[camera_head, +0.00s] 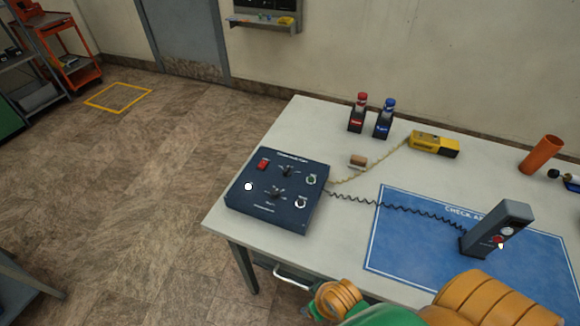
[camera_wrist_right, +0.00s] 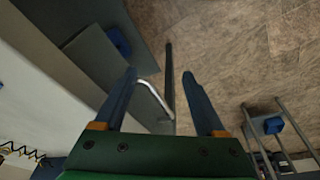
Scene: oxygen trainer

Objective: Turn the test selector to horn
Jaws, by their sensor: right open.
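A dark blue test box (camera_head: 260,217) sits on the left part of the table in the head view. Its top carries a red switch (camera_head: 263,164), an upper black knob (camera_head: 287,171) and a lower black knob (camera_head: 276,194) with small marks around it. The lettering is too small to read, so I cannot tell which knob is the test selector or where it points. My right gripper (camera_wrist_right: 159,74) is open and empty in the wrist view, pointing toward the floor beside the table, away from the box. My left gripper is not in view.
A blue mat (camera_head: 400,250) lies on the table (camera_head: 330,130), with a grey handset-like device (camera_head: 495,230) on a coiled cord. A yellow device (camera_head: 434,144), red and blue-topped items (camera_head: 357,112) and an orange tube (camera_head: 541,155) stand behind. A pale handle (camera_wrist_right: 155,96) is near my right gripper.

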